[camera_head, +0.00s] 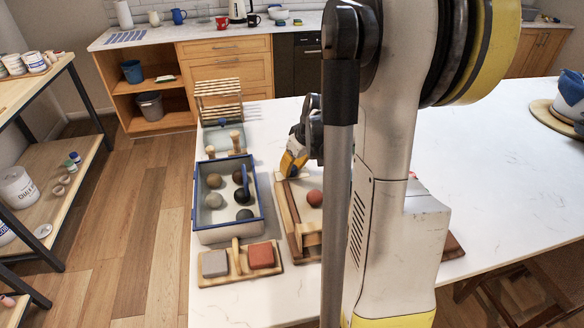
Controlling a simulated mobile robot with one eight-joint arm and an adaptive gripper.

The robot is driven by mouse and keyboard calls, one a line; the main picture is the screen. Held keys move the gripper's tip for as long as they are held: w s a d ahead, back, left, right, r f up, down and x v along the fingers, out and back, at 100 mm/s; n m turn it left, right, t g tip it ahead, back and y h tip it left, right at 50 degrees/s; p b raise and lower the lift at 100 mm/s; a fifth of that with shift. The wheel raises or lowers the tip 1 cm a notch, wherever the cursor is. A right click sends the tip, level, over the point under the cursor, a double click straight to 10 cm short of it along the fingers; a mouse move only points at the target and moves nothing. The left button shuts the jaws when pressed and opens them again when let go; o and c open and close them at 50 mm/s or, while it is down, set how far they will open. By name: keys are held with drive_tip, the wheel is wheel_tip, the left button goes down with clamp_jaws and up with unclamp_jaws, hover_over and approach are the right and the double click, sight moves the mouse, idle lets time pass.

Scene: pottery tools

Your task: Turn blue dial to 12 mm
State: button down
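My gripper (292,163), dark with yellow-orange parts, is at the far left corner of a wooden board device (290,215) on the white worktop. Its fingertips point down at or just above the device's edge; I cannot tell whether they touch it. They are too small and partly overlapped to show whether they are open or shut. A red-brown clay ball (315,198) sits on the device. I cannot clearly make out a blue dial or any mm scale. My arm hides the device's right side.
Left of the device is a blue-rimmed tray (198,212) with several clay balls. A wooden stand (238,275) with a grey block (215,263) and a red block (261,255) is in front. A wooden rack (218,88) stands behind. The worktop (480,170) at right is largely clear.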

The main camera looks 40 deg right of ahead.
drive_tip(key=m+h, duration=0.1)
drive_tip(key=m, duration=0.1)
drive_tip(key=m+h, duration=0.1)
drive_tip(key=m, duration=0.2)
drive_tip(key=shift+g, duration=0.3)
drive_tip(key=m+h, duration=0.1)
drive_tip(key=m, duration=0.2)
drive_tip(key=m+g, duration=0.1)
drive_tip(key=m, duration=0.2)
drive_tip(key=shift+g+h, duration=0.3)
drive_tip(key=shift+h, duration=0.1)
drive_tip(key=shift+m, duration=0.4)
drive_tip(key=c, duration=1.4)
unclamp_jaws()
drive_tip(key=shift+w, duration=0.1)
